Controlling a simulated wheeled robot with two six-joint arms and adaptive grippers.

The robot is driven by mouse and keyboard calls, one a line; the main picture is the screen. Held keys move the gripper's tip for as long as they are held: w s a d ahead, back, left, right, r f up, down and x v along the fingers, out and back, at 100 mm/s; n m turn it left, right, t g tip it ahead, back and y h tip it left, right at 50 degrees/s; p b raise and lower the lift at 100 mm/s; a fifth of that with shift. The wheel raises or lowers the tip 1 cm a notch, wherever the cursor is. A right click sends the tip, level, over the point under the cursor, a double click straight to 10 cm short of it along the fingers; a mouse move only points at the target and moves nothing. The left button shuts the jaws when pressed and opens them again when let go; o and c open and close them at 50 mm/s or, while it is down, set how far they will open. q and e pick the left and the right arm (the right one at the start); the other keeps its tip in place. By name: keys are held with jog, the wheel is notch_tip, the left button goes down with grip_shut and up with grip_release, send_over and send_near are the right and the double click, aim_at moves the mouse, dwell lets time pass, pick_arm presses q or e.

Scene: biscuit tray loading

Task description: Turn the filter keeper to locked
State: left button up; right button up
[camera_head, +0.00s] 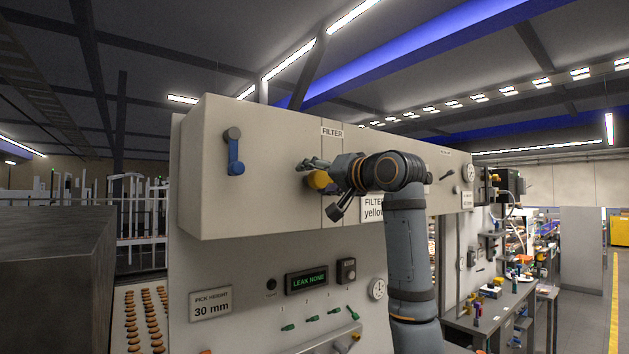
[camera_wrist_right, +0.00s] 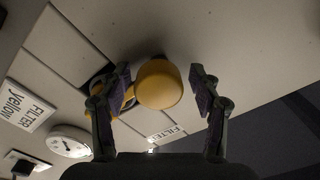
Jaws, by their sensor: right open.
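A rounded yellow part (camera_head: 317,181) sits on the front of the pale cabinet below a "FILTER" label (camera_head: 332,132). My right gripper (camera_head: 316,166) is open in front of it and partly hides it. In the right wrist view the yellow part (camera_wrist_right: 160,84) lies between the two spread fingers of the right gripper (camera_wrist_right: 160,76), with gaps on both sides. More yellow and a dark opening show behind the left finger. A blue lever (camera_head: 235,153) on a dark pivot hangs down on the cabinet's left. I cannot tell which part is the keeper. My left gripper is not in view.
The cabinet (camera_head: 265,195) overhangs a lower panel with a "LEAK NONE" display (camera_head: 307,281) and several green levers. A "FILTER yellow" sign (camera_head: 373,207) is partly behind my right arm. A gauge (camera_wrist_right: 69,141) shows in the wrist view. A workbench (camera_head: 487,312) stands at right.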

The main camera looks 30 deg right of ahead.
jog(key=shift+s+d, duration=0.1)
jog(key=shift+s, duration=0.2)
jog(key=s, duration=1.1)
jog(key=shift+s+d, duration=0.4)
jog(key=shift+d, duration=0.05)
jog(key=shift+w, duration=0.1)
jog(key=shift+f, duration=0.1)
